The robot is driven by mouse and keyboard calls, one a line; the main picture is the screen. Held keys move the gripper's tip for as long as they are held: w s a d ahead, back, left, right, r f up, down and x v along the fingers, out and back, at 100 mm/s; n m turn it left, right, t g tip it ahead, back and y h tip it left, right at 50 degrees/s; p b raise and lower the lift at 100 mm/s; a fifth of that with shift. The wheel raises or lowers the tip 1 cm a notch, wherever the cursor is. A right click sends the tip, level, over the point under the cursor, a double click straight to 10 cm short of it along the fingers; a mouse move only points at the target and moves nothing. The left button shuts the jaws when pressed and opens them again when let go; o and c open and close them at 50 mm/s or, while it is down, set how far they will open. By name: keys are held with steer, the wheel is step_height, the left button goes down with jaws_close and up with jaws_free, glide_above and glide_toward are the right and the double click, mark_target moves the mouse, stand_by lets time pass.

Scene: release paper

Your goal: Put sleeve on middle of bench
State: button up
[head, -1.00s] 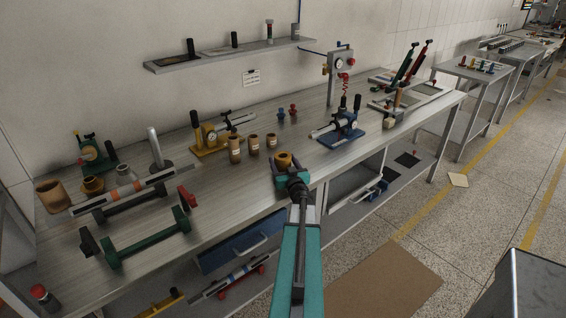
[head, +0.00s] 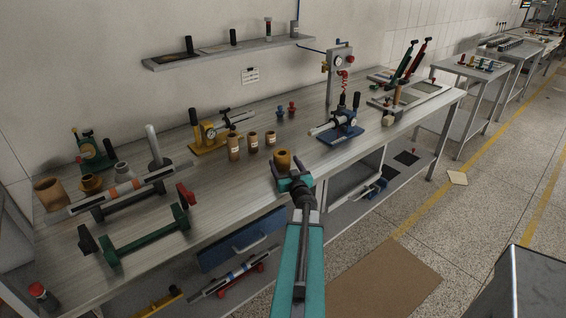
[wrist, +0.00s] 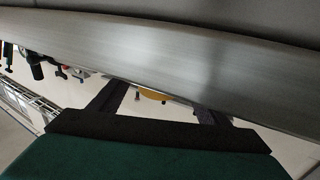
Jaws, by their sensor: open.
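A brown-gold sleeve (head: 283,160) is upright at the front part of the bench (head: 225,193), near the middle of its length. My gripper (head: 284,175) is open at the near side of the sleeve, low by the bench's front edge. In the wrist view, a yellow-gold piece, apparently the sleeve (wrist: 152,95), shows between my two spread fingers (wrist: 160,105). Most of it is hidden there behind the bench edge. I cannot tell whether a finger touches the sleeve.
Several labelled brown sleeves (head: 233,148) stand behind to the left. A blue press-like fixture (head: 341,126) stands to the right, and a green-handled frame (head: 145,238) lies at the left front. Bare bench surface lies left of my gripper.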

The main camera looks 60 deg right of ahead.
steer(key=v, duration=0.7)
steer(key=shift+s+a, duration=0.35)
steer(key=shift+s, duration=0.05)
stand_by(0.7)
